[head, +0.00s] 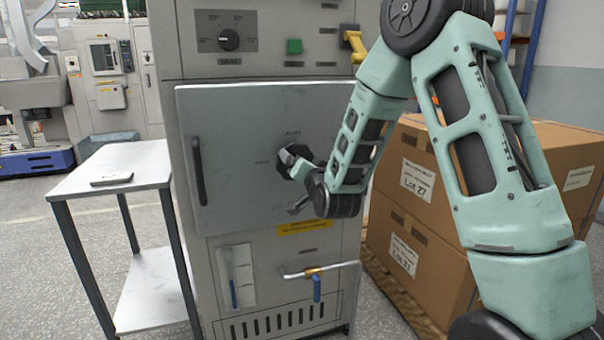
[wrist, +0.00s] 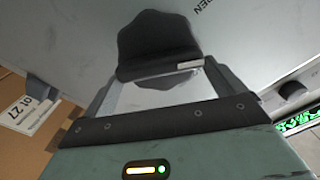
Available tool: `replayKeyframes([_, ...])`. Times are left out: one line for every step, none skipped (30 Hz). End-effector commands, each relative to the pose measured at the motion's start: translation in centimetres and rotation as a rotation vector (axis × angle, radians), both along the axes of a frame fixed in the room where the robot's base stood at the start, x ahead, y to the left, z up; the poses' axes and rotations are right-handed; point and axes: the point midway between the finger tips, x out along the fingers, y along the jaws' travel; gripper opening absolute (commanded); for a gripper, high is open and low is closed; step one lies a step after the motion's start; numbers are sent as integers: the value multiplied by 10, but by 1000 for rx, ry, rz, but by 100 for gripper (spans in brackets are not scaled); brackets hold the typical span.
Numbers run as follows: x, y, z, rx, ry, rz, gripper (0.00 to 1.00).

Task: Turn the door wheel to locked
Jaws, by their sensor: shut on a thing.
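The door wheel (head: 290,157) is a dark knob on the right part of the grey cabinet door (head: 240,125). Small labels sit above it and to its left, too small to read surely in the head view. My gripper (head: 299,170) reaches the wheel from the right and is shut on it, partly hiding it. In the wrist view the dark wheel (wrist: 155,35) lies between the two fingers of my gripper (wrist: 158,72). Part of a label ending in "EN" (wrist: 204,6) shows on the door there. I cannot tell the wheel's pointing direction.
The door handle (head: 199,170) is at the door's left. A dial (head: 229,40) and green button (head: 294,46) are above. A pipe with a blue-handled valve (head: 317,288) sticks out below. Cardboard boxes (head: 405,255) stand right; a side table (head: 100,180) stands left.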

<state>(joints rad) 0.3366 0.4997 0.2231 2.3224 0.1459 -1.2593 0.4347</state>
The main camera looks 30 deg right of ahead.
Motion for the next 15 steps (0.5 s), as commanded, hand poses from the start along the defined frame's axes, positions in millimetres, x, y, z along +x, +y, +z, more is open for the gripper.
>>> replayKeyframes([0,-1,-3,42,-15,-2,72])
replayKeyframes([0,-2,-3,69,-23,-2,72])
replayKeyframes([0,-2,-3,106,-34,-2,72])
replayKeyframes([-1,-2,-4,133,-42,-2,72])
replayKeyframes([-1,-2,-4,161,-49,-2,72])
replayKeyframes([-1,-2,-4,197,-60,-1,72])
replayKeyframes([-1,-2,-4,225,-66,-1,72])
replayKeyframes([-1,-3,-4,252,-75,-2,72])
replayKeyframes([-1,-3,-5,289,-85,-2,72])
replayKeyframes([-1,-4,-5,316,-93,-2,72])
replayKeyframes([-1,-4,-5,343,-101,-2,72])
replayKeyframes([-1,-4,-6,380,-111,-1,72])
replayKeyframes([-1,-4,-6,408,-119,-1,72])
replayKeyframes([-1,-4,-6,435,-127,0,72])
replayKeyframes([-1,-4,-6,471,-138,-1,72])
